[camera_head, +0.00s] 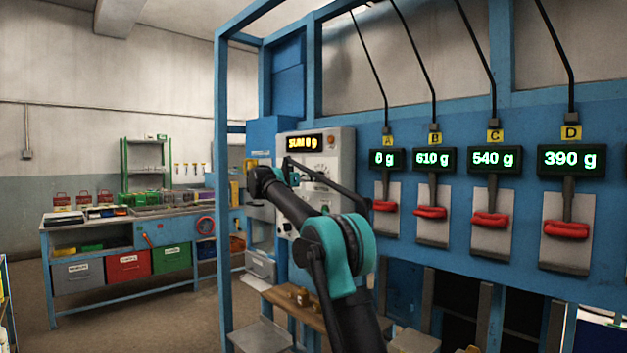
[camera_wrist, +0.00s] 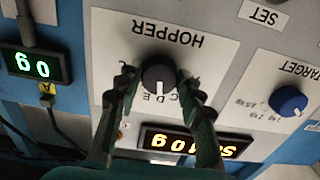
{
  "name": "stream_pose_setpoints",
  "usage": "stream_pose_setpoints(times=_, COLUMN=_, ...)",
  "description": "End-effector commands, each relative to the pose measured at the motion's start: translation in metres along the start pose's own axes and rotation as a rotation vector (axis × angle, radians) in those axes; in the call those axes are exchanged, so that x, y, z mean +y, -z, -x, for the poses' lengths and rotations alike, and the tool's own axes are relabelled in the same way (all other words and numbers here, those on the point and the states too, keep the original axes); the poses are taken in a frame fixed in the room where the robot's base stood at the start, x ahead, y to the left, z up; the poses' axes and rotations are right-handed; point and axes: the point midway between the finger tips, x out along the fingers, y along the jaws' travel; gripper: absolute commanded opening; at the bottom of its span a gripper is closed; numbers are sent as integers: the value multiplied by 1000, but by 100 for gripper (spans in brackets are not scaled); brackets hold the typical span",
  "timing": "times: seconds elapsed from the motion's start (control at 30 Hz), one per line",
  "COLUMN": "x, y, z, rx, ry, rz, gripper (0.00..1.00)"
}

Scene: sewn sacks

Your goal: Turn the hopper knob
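The hopper knob (camera_wrist: 158,76) is round and black on a white plate lettered HOPPER, upside down in the wrist view. Its white pointer mark faces down in the picture, toward small letters partly hidden by the knob and fingers. My gripper (camera_wrist: 156,84) is open, with one dark finger on each side of the knob. A narrow gap shows at the left finger; whether the right finger touches the knob I cannot tell. In the head view my arm reaches to the control panel (camera_head: 342,150) and hides the hopper knob.
A blue target knob (camera_wrist: 287,101) sits to the right in the wrist view. An amber sum display (camera_wrist: 190,144) lies below the hopper knob. Weight displays A to D, with red clamps such as clamp B (camera_head: 430,212), line the blue frame. A workbench (camera_head: 125,236) with bins stands left.

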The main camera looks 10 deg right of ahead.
Motion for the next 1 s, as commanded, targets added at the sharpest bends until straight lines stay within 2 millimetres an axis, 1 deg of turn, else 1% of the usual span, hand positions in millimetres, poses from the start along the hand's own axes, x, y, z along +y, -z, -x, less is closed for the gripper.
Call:
stream_pose_setpoints(times=0.03, x=0, y=0, z=0, rx=0, ry=0, rz=0, gripper=17)
stream_pose_setpoints(times=0.1, x=0, y=0, z=0, rx=0, ry=0, rz=0, gripper=9)
stream_pose_setpoints(times=0.27, x=0, y=0, z=0, rx=0, ry=0, rz=28, gripper=8)
stream_pose_setpoints(times=0.37, x=0, y=0, z=0, rx=0, ry=0, rz=103, gripper=8)
stream_pose_setpoints(times=0.6, x=1, y=0, z=0, rx=-1, ry=0, rz=339, gripper=8)
stream_pose_setpoints(times=0.7, x=1, y=0, z=0, rx=-1, ry=0, rz=402, gripper=8)
stream_pose_setpoints(times=0.8, x=1, y=0, z=0, rx=-1, ry=0, rz=432, gripper=8)
stream_pose_setpoints(times=1.0, x=1, y=0, z=0, rx=-1, ry=0, rz=438, gripper=8)
